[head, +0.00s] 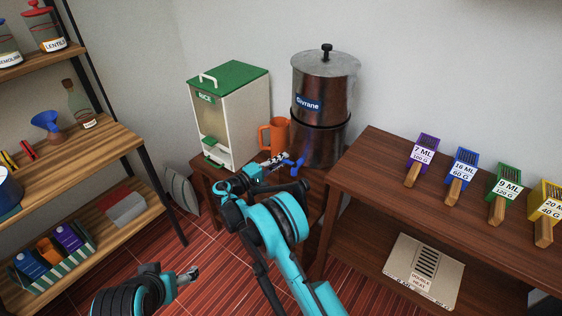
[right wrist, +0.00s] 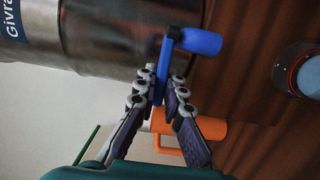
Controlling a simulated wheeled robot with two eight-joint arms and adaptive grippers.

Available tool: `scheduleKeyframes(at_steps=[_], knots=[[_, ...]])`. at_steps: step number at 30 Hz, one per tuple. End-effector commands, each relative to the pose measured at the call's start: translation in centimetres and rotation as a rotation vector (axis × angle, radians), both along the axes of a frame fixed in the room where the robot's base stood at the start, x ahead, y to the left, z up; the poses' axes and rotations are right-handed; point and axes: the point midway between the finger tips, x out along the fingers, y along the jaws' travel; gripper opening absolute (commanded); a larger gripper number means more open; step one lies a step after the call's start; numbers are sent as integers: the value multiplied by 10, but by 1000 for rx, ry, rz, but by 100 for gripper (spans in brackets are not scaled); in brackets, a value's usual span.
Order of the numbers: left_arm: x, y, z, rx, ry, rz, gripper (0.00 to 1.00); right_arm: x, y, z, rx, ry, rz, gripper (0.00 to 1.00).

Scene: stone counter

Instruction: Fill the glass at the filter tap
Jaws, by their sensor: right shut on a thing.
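The steel water filter labelled Givrane (head: 318,120) stands on a low brown table against the wall. Its blue tap (head: 298,165) points out at the front. My right gripper (head: 274,164) is at the tap; in the right wrist view its fingers (right wrist: 162,88) are shut on the blue tap handle (right wrist: 200,42). A round, glass-like vessel (right wrist: 302,72) with a grey inside shows at the right edge of that view, partly cut off. I cannot make out the glass in the head view. My left gripper (head: 188,275) is low at the front, away from everything; its jaw state is unclear.
An orange mug (head: 274,136) stands between the filter and a white rice dispenser (head: 232,118) with a green lid. A brown side table (head: 380,175) at the right holds several labelled scoops. Wooden shelves (head: 85,150) stand at the left.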

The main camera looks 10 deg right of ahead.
Motion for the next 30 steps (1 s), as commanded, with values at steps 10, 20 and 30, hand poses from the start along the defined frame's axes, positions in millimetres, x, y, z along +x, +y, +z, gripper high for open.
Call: scheduleKeyframes(at_steps=[10, 20, 30], knots=[[0, 0, 0, 0, 0, 0, 79, 0, -1, -1, 2, 1, -13, 0], [0, 0, 0, 0, 0, 0, 79, 0, -1, -1, 1, 0, -12, 31], [0, 0, 0, 0, 0, 0, 79, -8, 17, 0, 1, 0, -9, 31]])
